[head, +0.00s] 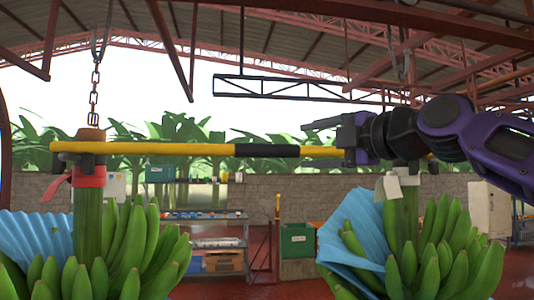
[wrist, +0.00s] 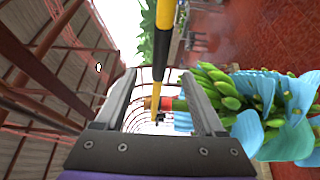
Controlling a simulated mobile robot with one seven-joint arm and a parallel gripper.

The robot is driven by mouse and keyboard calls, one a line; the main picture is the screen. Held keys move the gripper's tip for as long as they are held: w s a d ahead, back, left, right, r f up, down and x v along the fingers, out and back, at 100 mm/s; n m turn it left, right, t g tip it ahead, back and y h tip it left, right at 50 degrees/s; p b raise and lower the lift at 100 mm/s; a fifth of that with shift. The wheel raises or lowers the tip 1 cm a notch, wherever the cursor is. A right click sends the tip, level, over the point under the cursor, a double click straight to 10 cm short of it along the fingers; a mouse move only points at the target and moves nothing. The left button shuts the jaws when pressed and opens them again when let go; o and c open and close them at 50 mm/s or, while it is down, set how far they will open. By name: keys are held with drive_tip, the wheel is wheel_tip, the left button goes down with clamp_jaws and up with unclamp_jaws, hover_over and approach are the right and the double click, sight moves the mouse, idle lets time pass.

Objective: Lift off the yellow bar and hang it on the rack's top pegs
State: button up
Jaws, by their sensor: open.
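The yellow bar (head: 190,149) with a black middle section lies level across the head view, near the tops of two hanging banana stems. The left stem (head: 88,225) has a red band and hangs from a chain; the right stem (head: 404,215) carries a pale tag. My gripper (head: 322,125) is open and empty near the bar's right part, pointing left. In the wrist view a yellow and black length (wrist: 165,40) shows between and beyond the spread fingertips (wrist: 158,76). I cannot tell its depth. My gripper hides part of the bar's right end. The rack's pegs are not clearly visible.
Blue sheets (head: 352,235) wrap parts of the bunches. A dark truss (head: 290,88) hangs above the bar. A white cabinet (head: 488,210) stands at right.

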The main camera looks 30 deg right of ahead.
sight(276, 150)
drive_tip(key=p+x, duration=0.1)
drive_tip(key=x, duration=0.9)
drive_tip(key=shift+w+a, duration=0.15)
drive_tip(key=shift+w, duration=0.1)
drive_tip(key=shift+a+p+x, duration=0.15)
drive_tip(key=shift+p+x, duration=0.3)
drive_tip(key=shift+x, duration=0.85)
drive_tip(key=shift+a+p+x, duration=0.15)
drive_tip(key=shift+p+x, duration=0.25)
drive_tip(key=shift+x, duration=0.95)
drive_tip(key=shift+s, duration=0.1)
clamp_jaws()
